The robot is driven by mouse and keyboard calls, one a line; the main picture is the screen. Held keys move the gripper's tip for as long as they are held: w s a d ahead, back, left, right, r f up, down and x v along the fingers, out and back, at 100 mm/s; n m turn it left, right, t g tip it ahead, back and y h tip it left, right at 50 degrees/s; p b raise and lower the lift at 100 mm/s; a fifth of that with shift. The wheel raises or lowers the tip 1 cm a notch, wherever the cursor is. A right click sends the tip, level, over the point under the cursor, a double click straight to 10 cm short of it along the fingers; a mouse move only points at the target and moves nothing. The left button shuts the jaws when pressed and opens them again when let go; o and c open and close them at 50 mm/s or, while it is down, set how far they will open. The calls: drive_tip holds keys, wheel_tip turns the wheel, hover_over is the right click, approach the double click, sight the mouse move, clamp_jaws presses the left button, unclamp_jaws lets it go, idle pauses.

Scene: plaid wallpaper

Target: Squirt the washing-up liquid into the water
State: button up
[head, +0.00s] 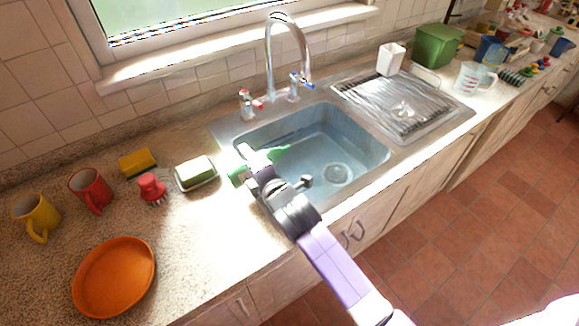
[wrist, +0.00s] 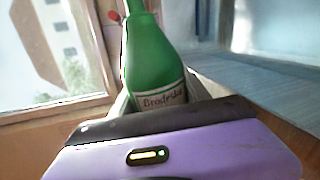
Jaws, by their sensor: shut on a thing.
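A green bottle (head: 280,153) with a white label is held in my gripper (head: 258,160), over the left part of the sink. It lies roughly sideways in the head view, its narrower end towards the right over the basin. In the wrist view the bottle (wrist: 155,60) fills the middle, its label facing me. My gripper is shut on it; the fingers are mostly hidden. The sink basin (head: 350,142) looks bluish inside, and the round drain (head: 337,174) shows through; the water level is hard to tell. No liquid stream is visible.
A tall curved tap (head: 270,50) stands behind the basin. A soap dish (head: 196,174), red brush (head: 151,187), sponge (head: 137,162), red mug (head: 90,190), yellow mug (head: 35,216) and orange plate (head: 114,278) are left. A ridged drainer (head: 385,95) and white cup (head: 390,58) are right.

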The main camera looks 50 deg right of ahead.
sight(260, 152)
drive_tip(key=shift+m+y+p, duration=0.3)
drive_tip(key=shift+m+p, duration=0.15)
drive_tip(key=shift+m, duration=0.05)
idle(1.5)
drive_tip(key=shift+f+n+b, duration=0.35)
drive_tip(key=shift+n+b, duration=0.35)
drive_tip(key=shift+b, duration=0.5)
drive_tip(key=shift+d+r+n+h+p, duration=0.1)
drive_tip(key=shift+r+n+h+p, duration=0.35)
drive_tip(key=shift+p, duration=0.4)
drive_tip(key=shift+f, duration=0.1)
drive_tip(key=d+n+h, duration=0.1)
drive_tip(key=n, duration=0.2)
drive_tip(key=d+r+n+h, duration=0.1)
drive_tip(key=n, duration=0.3)
drive_tip(key=s+n+h, duration=0.1)
drive_tip(key=n, duration=0.2)
drive_tip(key=shift+d+r+t+h+p, duration=0.3)
drive_tip(key=shift+d+t+h, duration=0.05)
drive_tip(key=shift+d+t, duration=0.05)
drive_tip(key=shift+r+n+p, duration=0.4)
drive_tip(key=shift+r+n, duration=0.4)
drive_tip(key=shift+n, duration=0.45)
